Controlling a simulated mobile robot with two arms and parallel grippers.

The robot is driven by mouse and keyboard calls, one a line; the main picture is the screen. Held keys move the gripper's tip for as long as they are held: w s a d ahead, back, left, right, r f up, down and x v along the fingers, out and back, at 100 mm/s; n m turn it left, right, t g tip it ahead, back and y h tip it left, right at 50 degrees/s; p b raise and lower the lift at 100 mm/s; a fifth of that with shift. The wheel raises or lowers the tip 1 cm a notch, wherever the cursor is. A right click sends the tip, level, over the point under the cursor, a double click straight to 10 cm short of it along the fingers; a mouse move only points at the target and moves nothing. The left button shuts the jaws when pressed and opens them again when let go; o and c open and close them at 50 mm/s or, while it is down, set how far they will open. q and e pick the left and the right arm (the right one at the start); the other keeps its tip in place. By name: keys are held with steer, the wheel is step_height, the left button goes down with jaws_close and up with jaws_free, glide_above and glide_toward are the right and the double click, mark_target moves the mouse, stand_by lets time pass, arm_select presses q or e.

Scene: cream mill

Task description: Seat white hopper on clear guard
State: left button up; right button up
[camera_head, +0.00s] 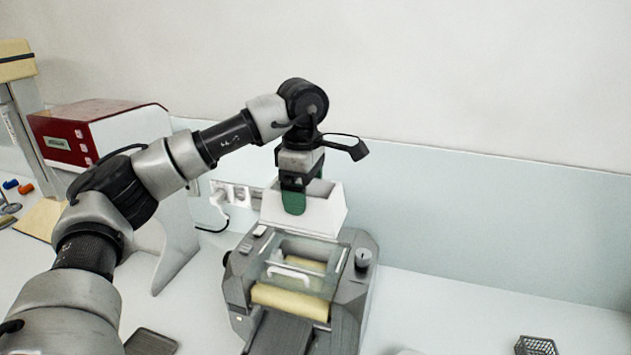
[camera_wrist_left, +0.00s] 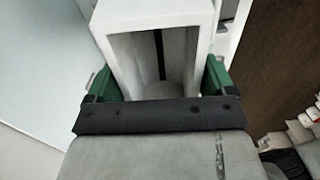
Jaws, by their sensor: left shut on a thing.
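The white hopper (camera_head: 318,214) is an open-topped box, upright at the back of the grey mill (camera_head: 357,290). My left gripper (camera_head: 293,203) reaches down over it and is shut on its walls with green fingers. In the left wrist view the hopper (camera_wrist_left: 150,14) sits between the two green fingers (camera_wrist_left: 158,78), and its hollow inside shows. The clear guard (camera_head: 302,273) is a see-through box on top of the mill, in front of and below the hopper. Cream rollers show under it. I cannot tell whether the hopper touches the mill. My right gripper is not in view.
A red and white machine (camera_head: 95,128) stands at the back left, with wall sockets (camera_head: 238,193) and a black cable behind the mill. A dark tray (camera_head: 150,342) lies at the front left. A wire basket (camera_head: 535,345) is at the front right. The counter right of the mill is mostly clear.

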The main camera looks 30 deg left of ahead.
arm_select(q)
steer(key=shift+s+f+b, duration=0.55)
steer(key=shift+s+b, duration=0.05)
steer(key=shift+s, duration=0.2)
steer(key=f+b, duration=0.1)
steer(key=f, duration=0.1)
steer(key=w+f+b, duration=0.1)
steer(key=shift+f, duration=0.4)
steer(key=shift+s+f+b, duration=0.1)
steer(key=shift+f+b, duration=0.25)
steer(key=shift+b, duration=0.1)
steer(key=shift+f, duration=0.3)
steer(key=shift+f+b, duration=0.35)
steer(key=shift+b, duration=0.1)
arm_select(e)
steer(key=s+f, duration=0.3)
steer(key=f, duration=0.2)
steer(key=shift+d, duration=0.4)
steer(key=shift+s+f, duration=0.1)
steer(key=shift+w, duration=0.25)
arm_select(q)
steer(key=shift+f, duration=0.1)
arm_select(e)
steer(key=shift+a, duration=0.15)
